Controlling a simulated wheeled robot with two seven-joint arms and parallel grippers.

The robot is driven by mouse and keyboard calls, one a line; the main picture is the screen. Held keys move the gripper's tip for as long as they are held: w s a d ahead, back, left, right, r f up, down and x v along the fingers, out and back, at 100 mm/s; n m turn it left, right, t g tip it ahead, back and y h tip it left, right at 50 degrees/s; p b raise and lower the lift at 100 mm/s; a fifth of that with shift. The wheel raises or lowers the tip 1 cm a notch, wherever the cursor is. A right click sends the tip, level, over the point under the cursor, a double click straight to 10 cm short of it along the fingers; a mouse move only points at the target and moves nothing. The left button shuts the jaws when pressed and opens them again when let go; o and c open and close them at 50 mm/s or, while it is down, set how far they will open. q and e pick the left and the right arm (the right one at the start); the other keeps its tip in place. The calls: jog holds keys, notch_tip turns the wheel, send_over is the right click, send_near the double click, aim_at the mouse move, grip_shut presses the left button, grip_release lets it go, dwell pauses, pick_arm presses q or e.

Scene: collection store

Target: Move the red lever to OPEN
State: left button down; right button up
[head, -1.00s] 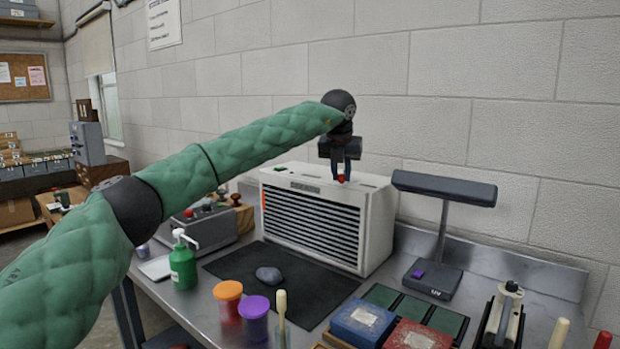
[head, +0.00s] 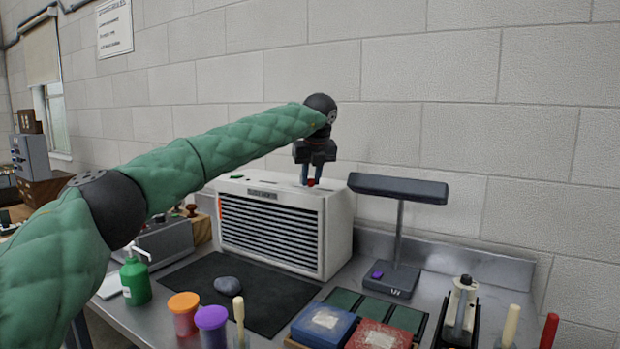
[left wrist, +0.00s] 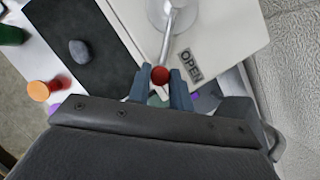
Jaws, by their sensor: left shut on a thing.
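The red lever's round knob (head: 311,182) shows on top of the white slatted cabinet (head: 335,222) in the head view. In the left wrist view the red knob (left wrist: 160,75) sits between the fingers of my left gripper (left wrist: 158,84), which is shut on it. A grey rod runs from the knob to a round pale base (left wrist: 172,12). The OPEN label (left wrist: 190,65) lies on the cabinet top just right of the knob. In the head view my left gripper (head: 312,180) points down at the knob; most of the rod is hidden there. My right gripper is not in view.
A dark lamp (head: 398,189) stands right of the cabinet. A black mat (head: 265,312) with a grey stone (head: 228,285) lies in front. A green pump bottle (head: 135,282), orange and purple jars, and trays crowd the bench front. The wall is close behind.

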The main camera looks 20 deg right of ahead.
pick_arm(q)
jog(key=c, duration=1.3)
grip_release()
jog(key=shift+d, duration=0.1)
jog(key=shift+o, duration=0.2)
jog(key=shift+s+r, duration=0.2)
jog(key=shift+r, duration=0.3)
jog(key=b+v, duration=0.1)
jog(key=v, duration=0.5)
jog(key=shift+s+r, duration=0.2)
jog(key=shift+r, duration=0.1)
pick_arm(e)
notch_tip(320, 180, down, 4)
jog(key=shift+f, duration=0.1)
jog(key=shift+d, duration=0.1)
